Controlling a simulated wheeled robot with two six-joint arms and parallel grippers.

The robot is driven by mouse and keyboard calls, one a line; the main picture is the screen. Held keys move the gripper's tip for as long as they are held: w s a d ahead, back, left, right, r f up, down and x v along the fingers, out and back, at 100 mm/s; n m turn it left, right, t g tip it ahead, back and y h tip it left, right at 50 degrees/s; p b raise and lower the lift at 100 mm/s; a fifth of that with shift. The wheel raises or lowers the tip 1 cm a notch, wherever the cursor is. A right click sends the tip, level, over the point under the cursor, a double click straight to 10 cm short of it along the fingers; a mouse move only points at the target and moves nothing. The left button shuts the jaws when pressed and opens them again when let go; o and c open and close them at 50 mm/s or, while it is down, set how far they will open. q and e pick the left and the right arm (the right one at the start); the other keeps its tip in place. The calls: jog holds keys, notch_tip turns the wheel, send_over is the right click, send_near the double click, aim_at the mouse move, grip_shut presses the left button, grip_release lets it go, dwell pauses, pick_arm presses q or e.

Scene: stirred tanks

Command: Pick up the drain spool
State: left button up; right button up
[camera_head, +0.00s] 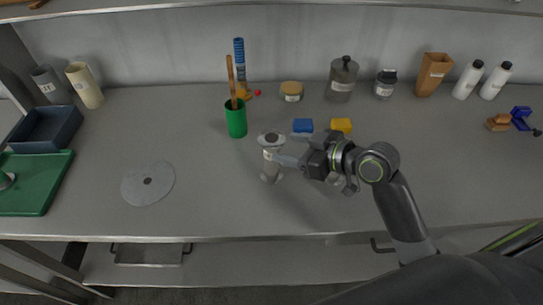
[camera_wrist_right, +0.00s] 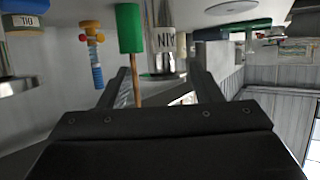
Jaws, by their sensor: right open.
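The drain spool appears to be the pale grey flanged cylinder (camera_head: 271,158) standing upright on the grey bench near the middle. My right gripper (camera_head: 285,149) comes in from the right. Its open fingers are at the spool's right side, pointing left at it. My left gripper is not in view.
A green cup (camera_head: 236,121) with a wooden-handled tool stands behind left of the spool. A blue block (camera_head: 303,126) and a yellow block (camera_head: 341,125) lie behind the right gripper. A flat grey disc (camera_head: 148,184) lies left. The bench front is clear.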

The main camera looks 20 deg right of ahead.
aim_at(272, 147)
jog(key=p+x, duration=0.1)
jog(key=x, duration=0.4)
jog(key=shift+s+f, duration=0.15)
jog(key=shift+s, duration=0.05)
jog(key=shift+w+a+f+p, duration=0.35)
jog(key=shift+w, duration=0.1)
jog(key=shift+c, duration=0.2)
